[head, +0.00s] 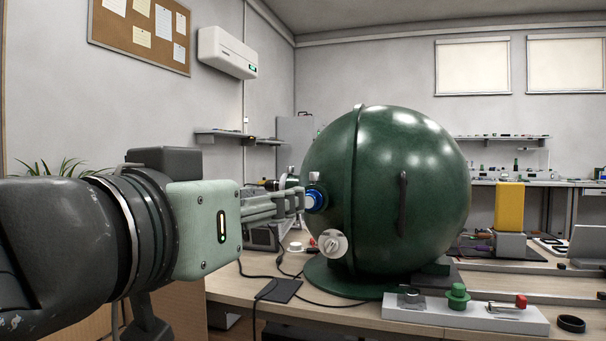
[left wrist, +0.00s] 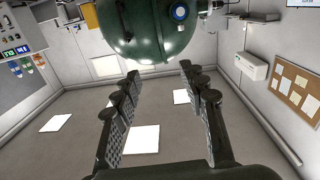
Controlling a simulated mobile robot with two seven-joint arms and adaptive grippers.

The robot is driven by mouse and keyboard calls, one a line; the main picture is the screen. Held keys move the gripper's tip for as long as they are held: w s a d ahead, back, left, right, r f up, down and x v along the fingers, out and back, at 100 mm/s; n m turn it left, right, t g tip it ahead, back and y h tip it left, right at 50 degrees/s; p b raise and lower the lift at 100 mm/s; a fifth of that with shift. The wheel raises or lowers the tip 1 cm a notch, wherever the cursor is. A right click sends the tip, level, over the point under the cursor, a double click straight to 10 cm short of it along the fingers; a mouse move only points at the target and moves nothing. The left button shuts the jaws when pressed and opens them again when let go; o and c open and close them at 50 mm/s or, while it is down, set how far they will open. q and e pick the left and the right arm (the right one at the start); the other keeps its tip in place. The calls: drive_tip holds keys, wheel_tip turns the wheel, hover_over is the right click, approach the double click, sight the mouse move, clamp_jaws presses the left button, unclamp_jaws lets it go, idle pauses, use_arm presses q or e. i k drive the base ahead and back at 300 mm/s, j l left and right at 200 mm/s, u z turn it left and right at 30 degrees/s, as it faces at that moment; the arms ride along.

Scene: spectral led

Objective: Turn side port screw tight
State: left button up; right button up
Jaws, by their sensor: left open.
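A dark green sphere (head: 420,190) stands on a round green base on the workbench; it also shows at the top of the left wrist view (left wrist: 150,35). On its left side is a port with a blue ring (head: 317,199), seen with a pale centre in the left wrist view (left wrist: 180,12). Below it sits a white round knob (head: 333,243). I cannot tell which is the side port screw. My left gripper (head: 298,201) reaches from the left, its tips overlapping the blue port's edge. In the left wrist view the fingers (left wrist: 158,78) are apart and empty. Contact is unclear.
A grey block (head: 470,316) with green and red knobs lies in front of the sphere on the bench (head: 345,315). A black ring (head: 571,323) lies right of it. Cables cross the bench at left. A yellow block (head: 509,207) stands behind right.

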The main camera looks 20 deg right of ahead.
sight(313, 176)
drive_tip(key=i+l, duration=0.15)
drive_tip(key=i, duration=0.2)
drive_tip(key=i+l, duration=0.2)
drive_tip(key=i, duration=0.15)
drive_tip(key=i+l, duration=0.15)
drive_tip(key=i, duration=0.2)
drive_tip(key=z, duration=0.05)
